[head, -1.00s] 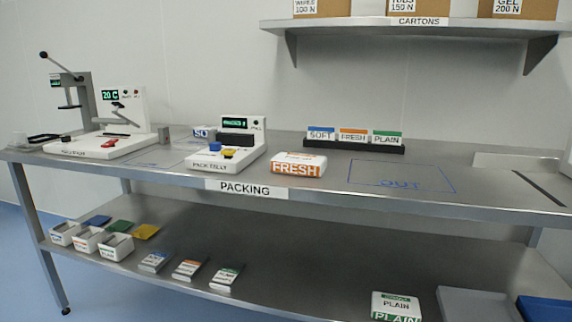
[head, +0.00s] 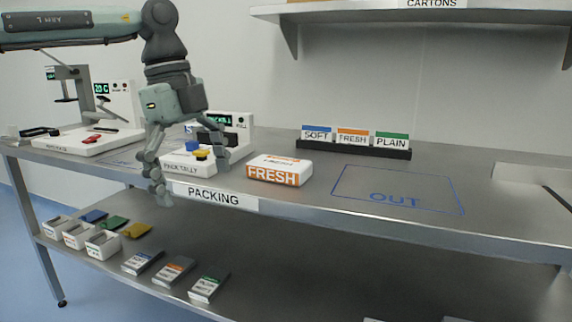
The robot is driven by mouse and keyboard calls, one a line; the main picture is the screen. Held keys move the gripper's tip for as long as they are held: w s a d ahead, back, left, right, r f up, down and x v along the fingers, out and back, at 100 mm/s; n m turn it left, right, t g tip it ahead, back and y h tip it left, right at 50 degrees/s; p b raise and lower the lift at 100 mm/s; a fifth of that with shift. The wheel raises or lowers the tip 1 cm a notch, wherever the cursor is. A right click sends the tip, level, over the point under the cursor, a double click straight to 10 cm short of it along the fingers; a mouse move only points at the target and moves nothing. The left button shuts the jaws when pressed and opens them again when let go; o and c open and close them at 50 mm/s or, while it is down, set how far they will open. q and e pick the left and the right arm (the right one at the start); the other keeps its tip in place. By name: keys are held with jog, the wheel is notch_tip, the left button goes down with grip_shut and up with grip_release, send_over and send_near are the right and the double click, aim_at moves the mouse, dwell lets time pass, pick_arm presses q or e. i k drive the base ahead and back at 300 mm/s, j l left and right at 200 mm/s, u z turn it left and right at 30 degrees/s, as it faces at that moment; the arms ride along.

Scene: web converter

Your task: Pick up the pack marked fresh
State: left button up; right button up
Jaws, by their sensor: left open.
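The pack marked FRESH (head: 279,169), white with an orange label on its front, lies on the steel bench top near the front edge, right of the pack tally device. My left gripper (head: 192,180) hangs over the front of the pack tally device (head: 188,163), fingers spread and pointing down. It is open and empty, to the left of the pack and apart from it. It partly hides the device. My right gripper is not in view.
A rack of SOFT, FRESH and PLAIN cards (head: 354,141) stands behind the pack. The blue OUT outline (head: 397,190) to the right is empty. A white machine (head: 88,140) stands at the left. The lower shelf (head: 300,260) holds small bins and card stacks.

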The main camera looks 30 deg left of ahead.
aim_at(294, 173)
jog(key=i, duration=1)
